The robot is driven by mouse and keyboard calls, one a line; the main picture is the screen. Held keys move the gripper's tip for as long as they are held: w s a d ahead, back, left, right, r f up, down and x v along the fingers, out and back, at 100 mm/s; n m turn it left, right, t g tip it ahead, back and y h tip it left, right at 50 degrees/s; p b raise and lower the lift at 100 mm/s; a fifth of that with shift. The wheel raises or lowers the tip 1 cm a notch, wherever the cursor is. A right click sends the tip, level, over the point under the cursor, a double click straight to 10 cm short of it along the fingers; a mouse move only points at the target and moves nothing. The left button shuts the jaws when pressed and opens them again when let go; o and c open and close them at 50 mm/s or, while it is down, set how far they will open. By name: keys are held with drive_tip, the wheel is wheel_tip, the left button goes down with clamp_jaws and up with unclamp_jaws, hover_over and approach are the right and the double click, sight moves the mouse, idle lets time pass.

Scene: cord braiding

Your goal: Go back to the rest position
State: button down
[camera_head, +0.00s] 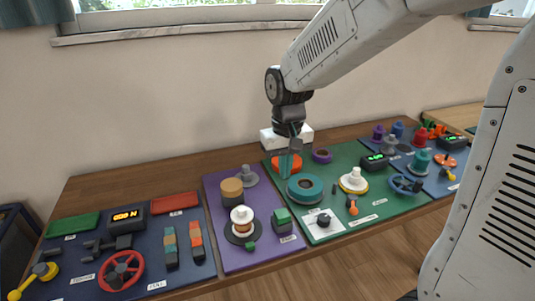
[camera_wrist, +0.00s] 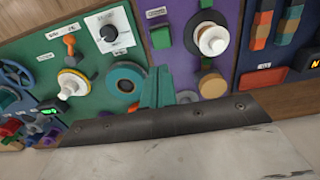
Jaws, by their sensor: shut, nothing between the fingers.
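My gripper (camera_head: 287,166) hangs from my arm with its fingers pointing down, above the left part of the green panel (camera_head: 340,211), near the back of the table. Its narrow teal fingers also show in the wrist view (camera_wrist: 158,90), side by side and shut, with nothing seen between them. A teal ring (camera_head: 305,187) lies on the green panel close to the fingers, to their right and nearer the front. An orange piece (camera_head: 279,160) sits behind the fingers and is partly hidden by them. I cannot tell whether the fingers touch anything.
A purple panel (camera_head: 263,257) with a white-flanged spool (camera_head: 241,216) lies to the left. A dark blue panel (camera_head: 85,287) with a red wheel (camera_head: 120,270) is at far left. Another blue panel with several spools is at right. The back wall stands close behind the wooden table (camera_head: 130,183).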

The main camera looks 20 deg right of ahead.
drive_tip(key=s+d+r, duration=0.1)
drive_tip(key=s+r, duration=0.3)
drive_tip(key=s, duration=0.7)
drive_tip(key=s+d+r+t, duration=0.1)
drive_tip(key=s+r, duration=0.3)
drive_tip(key=s, duration=0.7)
drive_tip(key=shift+s+d, duration=0.3)
drive_tip(key=shift+d, duration=0.3)
